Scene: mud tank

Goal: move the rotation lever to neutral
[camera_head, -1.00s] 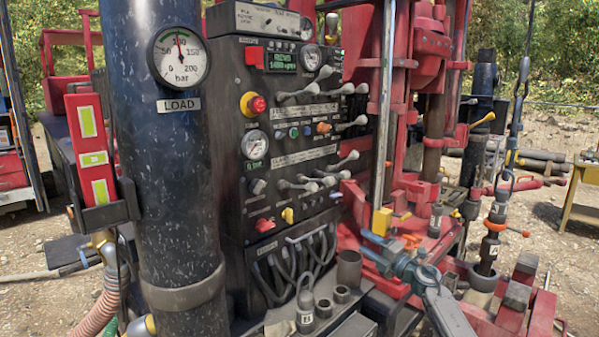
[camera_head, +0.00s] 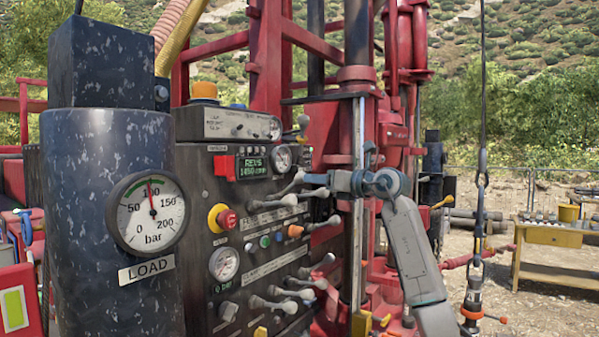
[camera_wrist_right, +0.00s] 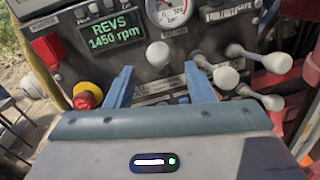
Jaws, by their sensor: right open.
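The black control panel (camera_head: 222,175) carries rows of metal levers with pale rounded knobs. The upper levers (camera_head: 290,182) lie just left of my right gripper (camera_head: 338,170). I cannot read which lever is the rotation one. In the right wrist view my open right gripper (camera_wrist_right: 158,78) has two blue fingers spread apart, with nothing held. One pale knob (camera_wrist_right: 158,54) shows beyond the gap between them. More pale knobs (camera_wrist_right: 225,77) cluster around and right of the right finger; contact with it is unclear. My left gripper is not in view.
A green display (camera_head: 253,165) reads REVS 1450 rpm. A red button on a yellow collar (camera_head: 222,218) sits left of the levers. A thick dark column with the LOAD gauge (camera_head: 148,212) stands at left. A red mast (camera_head: 400,100) and vertical chrome rod (camera_head: 358,220) stand near my right arm.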

